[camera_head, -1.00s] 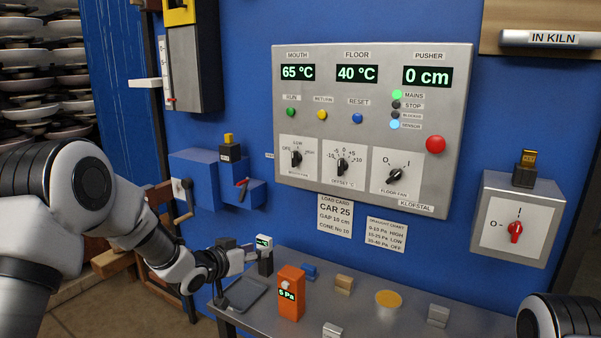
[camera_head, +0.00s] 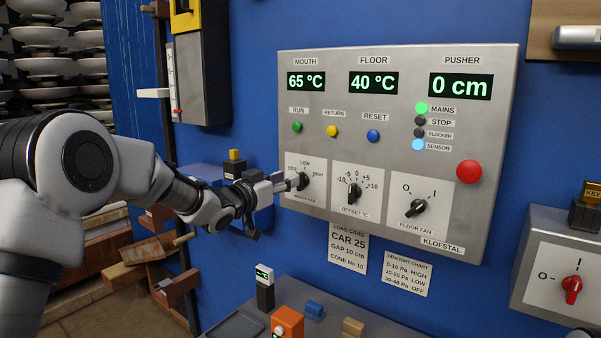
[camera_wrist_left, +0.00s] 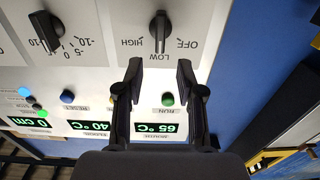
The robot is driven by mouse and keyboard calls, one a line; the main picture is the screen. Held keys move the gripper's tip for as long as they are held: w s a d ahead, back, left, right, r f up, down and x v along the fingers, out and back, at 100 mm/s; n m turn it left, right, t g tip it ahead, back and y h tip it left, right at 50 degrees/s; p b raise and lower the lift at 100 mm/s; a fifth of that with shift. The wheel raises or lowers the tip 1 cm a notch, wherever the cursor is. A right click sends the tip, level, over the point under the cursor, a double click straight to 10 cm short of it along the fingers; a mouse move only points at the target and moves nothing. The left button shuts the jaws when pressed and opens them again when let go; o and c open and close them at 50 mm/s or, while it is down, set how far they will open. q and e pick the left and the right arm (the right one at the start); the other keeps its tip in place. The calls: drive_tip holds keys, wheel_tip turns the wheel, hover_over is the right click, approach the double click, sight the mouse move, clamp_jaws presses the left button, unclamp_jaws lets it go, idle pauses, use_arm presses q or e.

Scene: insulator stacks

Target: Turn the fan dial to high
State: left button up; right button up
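The fan dial (camera_head: 303,181) is a black knob on a white plate marked OFF, LOW and HIGH, at the lower left of the grey control panel (camera_head: 400,58). In the left wrist view, upside down, the dial (camera_wrist_left: 160,30) lies lengthwise in line with LOW. My left gripper (camera_head: 288,183) is at the dial's left in the head view and partly covers its plate. In the wrist view its two fingers (camera_wrist_left: 158,75) are apart with nothing between them. The dial stands just beyond the fingertips, in line with the gap. My right gripper is not in view.
The offset dial (camera_head: 354,191) and floor fan dial (camera_head: 417,208) sit to the right on the same panel. A red button (camera_head: 469,171) is further right. A blue box with a lever is below and behind my left gripper. A table (camera_head: 290,290) with small blocks stands below.

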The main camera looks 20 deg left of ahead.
sight(310, 177)
use_arm(q)
drive_tip(key=x, duration=0.4)
drive_tip(key=p+x, duration=0.1)
drive_tip(key=shift+w+d+f, duration=0.1)
drive_tip(key=shift+w+f, duration=0.2)
drive_tip(key=shift+w, duration=0.1)
drive_tip(key=shift+s+r, duration=0.15)
drive_tip(key=shift+s, duration=0.2)
clamp_jaws()
drive_tip(key=shift+m, duration=0.3)
drive_tip(key=m+b, duration=0.2)
drive_tip(key=m, duration=0.1)
drive_tip(key=m+b, duration=0.2)
drive_tip(key=shift+s+d+f, duration=0.15)
drive_tip(key=shift+d+f, duration=0.2)
drive_tip(key=shift+d, duration=0.05)
drive_tip(key=m+b, duration=0.1)
drive_tip(key=m, duration=0.1)
drive_tip(key=m+b, duration=0.2)
drive_tip(key=m, duration=0.1)
drive_tip(key=shift+s+d+f+b, duration=0.1)
drive_tip(key=shift+d+f+b, duration=0.05)
drive_tip(key=shift+d+b, duration=0.15)
drive_tip(key=shift+m+b, duration=0.35)
drive_tip(key=shift+m, duration=0.25)
